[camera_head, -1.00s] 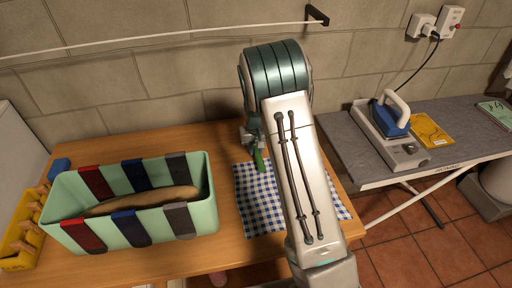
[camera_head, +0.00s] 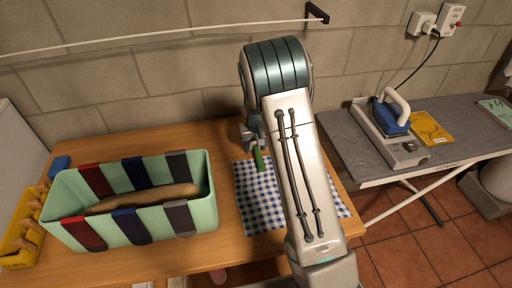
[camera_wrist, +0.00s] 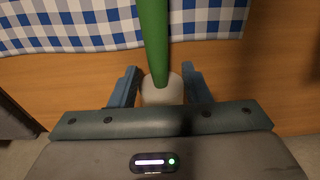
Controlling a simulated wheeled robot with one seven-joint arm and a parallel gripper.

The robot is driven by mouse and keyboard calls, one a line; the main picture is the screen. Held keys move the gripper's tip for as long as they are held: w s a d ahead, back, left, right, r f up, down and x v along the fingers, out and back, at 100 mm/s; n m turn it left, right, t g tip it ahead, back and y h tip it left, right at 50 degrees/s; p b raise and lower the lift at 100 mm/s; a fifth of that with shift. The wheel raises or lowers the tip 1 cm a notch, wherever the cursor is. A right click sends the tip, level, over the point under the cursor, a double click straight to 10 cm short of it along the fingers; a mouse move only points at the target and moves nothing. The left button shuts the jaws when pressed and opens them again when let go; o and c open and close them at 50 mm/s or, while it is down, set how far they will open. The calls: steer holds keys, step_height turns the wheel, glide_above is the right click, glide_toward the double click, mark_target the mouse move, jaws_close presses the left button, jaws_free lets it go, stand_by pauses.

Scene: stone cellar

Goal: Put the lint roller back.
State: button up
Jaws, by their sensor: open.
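The lint roller has a green handle (camera_wrist: 154,38) and a white roller end (camera_wrist: 161,90) in the wrist view. The green handle also shows in the head view (camera_head: 260,160), at the far left corner of a blue checked cloth (camera_head: 257,205). The handle reaches over the cloth and the white end is over bare wood. My gripper (camera_wrist: 160,76) is open, with one blue-grey finger on each side of the white end. Whether the fingers touch it, I cannot tell. My arm hides part of the cloth in the head view.
A mint green bin with coloured straps (camera_head: 134,212) stands left on the wooden table (camera_head: 175,262), holding a long tan object (camera_head: 150,198). A yellow rack (camera_head: 20,240) is at far left. An ironing board (camera_head: 350,150) with an iron (camera_head: 391,112) stands right.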

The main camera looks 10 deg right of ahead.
mark_target(257, 149)
step_height(257, 149, up, 11)
steer(key=s+b, duration=0.1)
steer(key=s, duration=0.1)
steer(key=s+r+t, duration=0.1)
steer(key=s+r, duration=0.8)
steer(key=s, duration=2.1)
steer(key=shift+r+t, duration=0.2)
steer(key=shift+t, duration=0.2)
